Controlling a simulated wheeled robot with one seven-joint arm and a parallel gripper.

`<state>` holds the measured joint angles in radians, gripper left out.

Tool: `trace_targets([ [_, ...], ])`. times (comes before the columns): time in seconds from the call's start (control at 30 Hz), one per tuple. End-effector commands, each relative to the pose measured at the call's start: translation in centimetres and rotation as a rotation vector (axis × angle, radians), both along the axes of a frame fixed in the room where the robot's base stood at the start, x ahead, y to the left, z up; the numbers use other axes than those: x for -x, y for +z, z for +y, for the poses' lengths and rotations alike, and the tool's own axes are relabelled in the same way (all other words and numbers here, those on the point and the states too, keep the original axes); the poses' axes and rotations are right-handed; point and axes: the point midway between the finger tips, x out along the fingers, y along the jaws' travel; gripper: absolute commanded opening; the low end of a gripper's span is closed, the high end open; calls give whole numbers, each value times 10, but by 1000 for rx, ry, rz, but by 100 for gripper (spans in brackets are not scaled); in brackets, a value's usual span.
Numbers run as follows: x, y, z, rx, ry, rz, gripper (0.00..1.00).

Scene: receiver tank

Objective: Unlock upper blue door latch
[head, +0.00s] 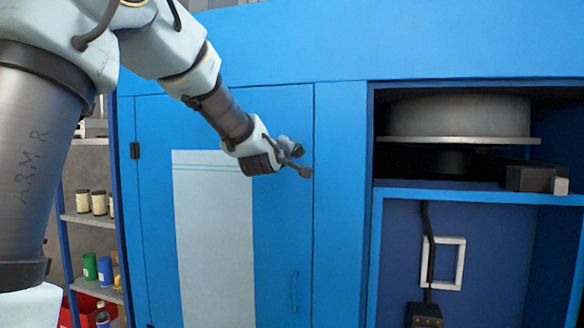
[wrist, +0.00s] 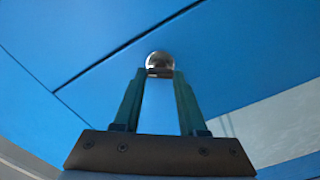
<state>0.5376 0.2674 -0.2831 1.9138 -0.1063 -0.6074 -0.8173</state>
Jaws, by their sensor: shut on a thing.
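The blue door (head: 282,215) is closed on the left part of the big blue cabinet in the head view. The upper latch (head: 305,172) shows as a small dark metal knob near the door's right edge. In the wrist view the round grey latch knob (wrist: 160,61) sits between the green fingertips. My gripper (head: 294,158) is at the latch, shut on it; the fingers also show in the wrist view (wrist: 160,75). The gripper partly hides the latch, and its turn angle cannot be told.
A door handle (head: 294,290) is lower on the same door, beside a pale panel (head: 213,240). To the right, an open bay holds a round grey tank (head: 458,116). Shelves with jars (head: 99,203) stand at the left.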

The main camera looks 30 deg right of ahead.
Motion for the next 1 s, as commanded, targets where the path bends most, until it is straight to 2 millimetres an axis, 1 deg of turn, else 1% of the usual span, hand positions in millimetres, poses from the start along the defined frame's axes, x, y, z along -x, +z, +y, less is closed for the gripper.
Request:
trace_targets([
  [0.03,-1,-6,1,33,2,26,0],
  [0.5,-1,-6,1,320,1,296,0],
  [0.73,-1,-4,1,403,1,373,0],
  [1.0,-1,-3,1,441,1,411,0],
])
